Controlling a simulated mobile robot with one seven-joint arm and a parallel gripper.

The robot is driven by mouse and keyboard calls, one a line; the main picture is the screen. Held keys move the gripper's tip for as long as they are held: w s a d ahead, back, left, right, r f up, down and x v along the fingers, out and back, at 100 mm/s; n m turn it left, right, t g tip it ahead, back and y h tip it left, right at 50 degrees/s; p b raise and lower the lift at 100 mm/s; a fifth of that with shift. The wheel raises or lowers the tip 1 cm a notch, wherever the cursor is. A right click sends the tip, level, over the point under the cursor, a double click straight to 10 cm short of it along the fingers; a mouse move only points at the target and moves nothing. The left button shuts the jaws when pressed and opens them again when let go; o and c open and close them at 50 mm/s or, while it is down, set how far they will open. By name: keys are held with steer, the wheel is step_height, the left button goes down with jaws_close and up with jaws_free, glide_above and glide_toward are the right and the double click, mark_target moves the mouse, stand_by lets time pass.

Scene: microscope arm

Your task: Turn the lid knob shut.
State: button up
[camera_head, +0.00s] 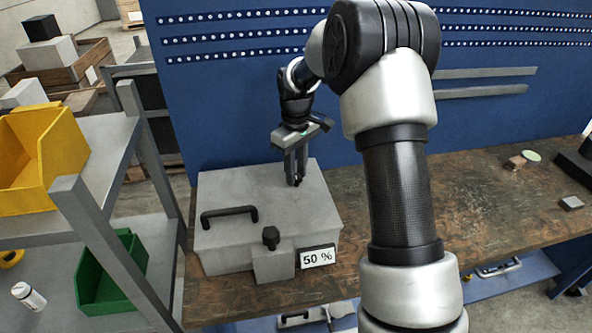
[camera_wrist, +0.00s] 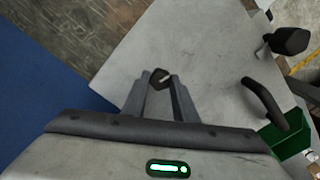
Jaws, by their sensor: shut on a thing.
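A grey box with a flat lid (camera_head: 225,190) stands on the wooden workbench. My gripper (camera_head: 296,178) points down at the lid's back right part. In the wrist view my gripper (camera_wrist: 158,88) has its two fingers shut on a small dark knob (camera_wrist: 159,76) with a light mark on it. The fingers mostly hide this knob in the head view. A second black knob (camera_head: 270,237) stands on a grey block at the box's front; it also shows in the wrist view (camera_wrist: 290,41). A sign (camera_head: 317,257) beside that block reads 50 %.
A black bar handle (camera_head: 229,214) rises from the lid's left part. A blue perforated wall (camera_head: 230,110) stands behind the bench. A shelf with a yellow bin (camera_head: 62,160) and a green bin (camera_head: 112,275) is at left. The bench (camera_head: 500,215) is mostly clear at right.

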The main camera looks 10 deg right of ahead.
steer(key=shift+w+r+n, duration=0.1)
steer(key=shift+n, duration=0.7)
steer(key=o, duration=1.1)
step_height(320, 180, up, 17)
steer(key=shift+r, duration=0.2)
